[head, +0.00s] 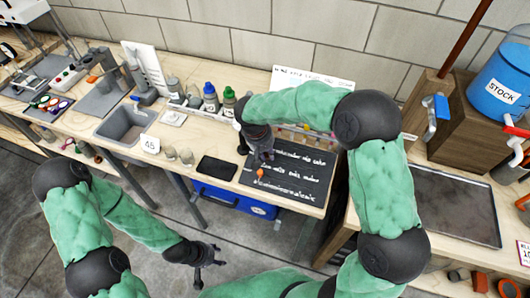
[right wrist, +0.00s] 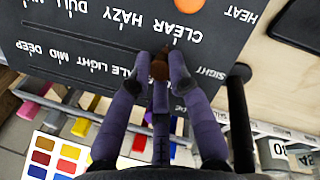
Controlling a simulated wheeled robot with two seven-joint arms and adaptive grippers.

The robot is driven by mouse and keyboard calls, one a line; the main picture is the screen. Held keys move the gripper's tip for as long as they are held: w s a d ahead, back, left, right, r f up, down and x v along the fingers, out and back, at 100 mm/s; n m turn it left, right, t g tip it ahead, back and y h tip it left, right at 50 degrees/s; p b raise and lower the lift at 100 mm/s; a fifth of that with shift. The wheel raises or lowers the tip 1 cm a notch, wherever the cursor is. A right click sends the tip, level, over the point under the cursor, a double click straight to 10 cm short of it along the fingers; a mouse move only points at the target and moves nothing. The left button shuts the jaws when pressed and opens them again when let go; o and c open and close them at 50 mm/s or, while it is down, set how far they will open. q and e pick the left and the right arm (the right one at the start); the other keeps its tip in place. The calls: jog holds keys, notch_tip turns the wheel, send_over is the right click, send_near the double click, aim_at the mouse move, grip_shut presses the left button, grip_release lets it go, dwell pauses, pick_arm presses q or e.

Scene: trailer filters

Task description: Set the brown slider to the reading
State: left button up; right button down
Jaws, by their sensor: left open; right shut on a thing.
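The black slider board (head: 314,165) lies on the bench with white lettering. It shows upside down in the right wrist view (right wrist: 110,25), with rows reading CLEAR, HAZY, DULL and LIGHT, MID, DEEP. The brown slider (right wrist: 160,68) sits between the fingertips of my right gripper (right wrist: 161,66), near CLEAR and the partly hidden PALE end. Its exact mark is covered. In the head view my right gripper (head: 262,150) is over the board's left part, beside an orange slider (head: 261,172). My left gripper (head: 208,255) is open and empty, low in front of the bench.
A white card reading 45 (head: 149,145) stands left of a dark flat pad (head: 216,168). Bottles (head: 211,98) line the back. A colour chart (right wrist: 58,158) shows beyond the board. A blue STOCK tank (head: 500,85) is at right. Open floor lies before the bench.

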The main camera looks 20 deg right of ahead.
aim_at(283, 164)
jog(key=s+d, duration=0.3)
jog(key=d, duration=0.1)
jog(key=shift+s+f, duration=0.15)
jog(key=shift+f, duration=0.1)
jog(key=c, duration=1.2)
grip_release()
jog(key=shift+o, duration=0.2)
jog(key=shift+r, duration=0.15)
jog(key=shift+a+r, duration=0.1)
jog(key=shift+r, duration=0.1)
jog(key=v, duration=1.1)
jog(key=shift+r, duration=0.2)
